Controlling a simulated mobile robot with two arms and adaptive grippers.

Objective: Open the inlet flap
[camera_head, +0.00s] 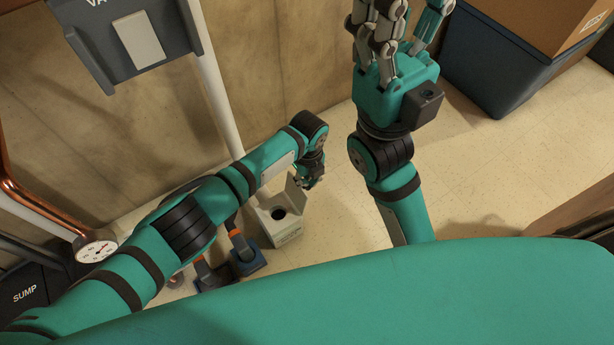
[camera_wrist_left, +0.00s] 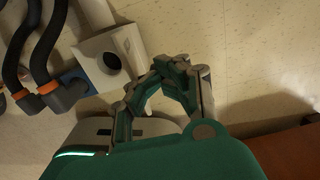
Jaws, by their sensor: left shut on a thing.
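The inlet is a small pale box (camera_head: 284,220) on the floor with a round dark hole in its top. It also shows in the left wrist view (camera_wrist_left: 103,62). Its inlet flap (camera_head: 295,192) stands raised at the box's edge, and the hole is uncovered. The flap shows in the left wrist view too (camera_wrist_left: 130,42). My left gripper (camera_head: 314,178) is at the flap, its fingers (camera_wrist_left: 172,75) curled shut on it. The exact contact is hidden behind the fingers. My right gripper (camera_head: 396,30) is raised, away from the box, with its fingers apart and empty.
Dark hoses with orange collars and blue bases (camera_head: 245,257) stand left of the box. A pressure gauge (camera_head: 96,246) and a copper pipe (camera_head: 30,200) are at the left. A pale upright pipe (camera_head: 216,95) runs by the wall. A blue bin (camera_head: 497,65) stands at top right. Floor right of the box is clear.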

